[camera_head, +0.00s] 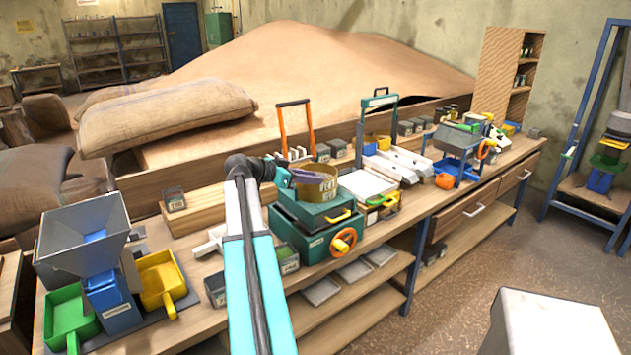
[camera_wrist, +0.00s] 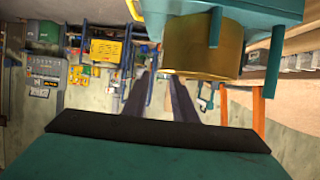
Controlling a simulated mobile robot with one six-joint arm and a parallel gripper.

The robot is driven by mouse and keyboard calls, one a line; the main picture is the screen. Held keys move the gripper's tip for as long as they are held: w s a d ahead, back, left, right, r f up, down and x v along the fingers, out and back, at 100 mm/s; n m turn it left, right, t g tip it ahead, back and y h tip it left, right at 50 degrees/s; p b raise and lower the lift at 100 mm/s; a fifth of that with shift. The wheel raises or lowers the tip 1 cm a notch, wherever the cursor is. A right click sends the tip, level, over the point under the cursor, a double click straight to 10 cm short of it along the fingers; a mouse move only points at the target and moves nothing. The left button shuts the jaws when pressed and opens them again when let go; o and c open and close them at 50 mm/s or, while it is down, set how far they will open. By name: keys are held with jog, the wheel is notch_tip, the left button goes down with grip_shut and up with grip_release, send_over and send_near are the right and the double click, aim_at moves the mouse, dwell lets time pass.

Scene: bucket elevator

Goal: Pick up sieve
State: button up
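The round brass-coloured sieve (camera_head: 322,190) sits on top of a green machine (camera_head: 318,222) on the workbench, with a label on its side. My gripper (camera_head: 308,177) is at the sieve's upper left in the head view and overlaps part of it. In the wrist view the sieve (camera_wrist: 203,48) shows large at the top, against the teal machine body (camera_wrist: 240,12). The two dark fingers of my gripper (camera_wrist: 158,100) are apart, with nothing seen between them. The sieve is outside the fingers; whether they touch it cannot be told.
A grey hopper with a blue base (camera_head: 100,270) stands at the left, flanked by green (camera_head: 68,318) and yellow scoops (camera_head: 160,280). An orange-handled frame (camera_head: 296,128) rises behind the machine. White trays (camera_head: 368,186) and a blue stand (camera_head: 458,150) are to its right.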

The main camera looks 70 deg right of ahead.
jog(key=shift+p+x, duration=1.2)
jog(key=shift+x, duration=1.4)
jog(key=shift+w+d, duration=0.1)
jog(key=shift+w, duration=0.05)
grip_shut()
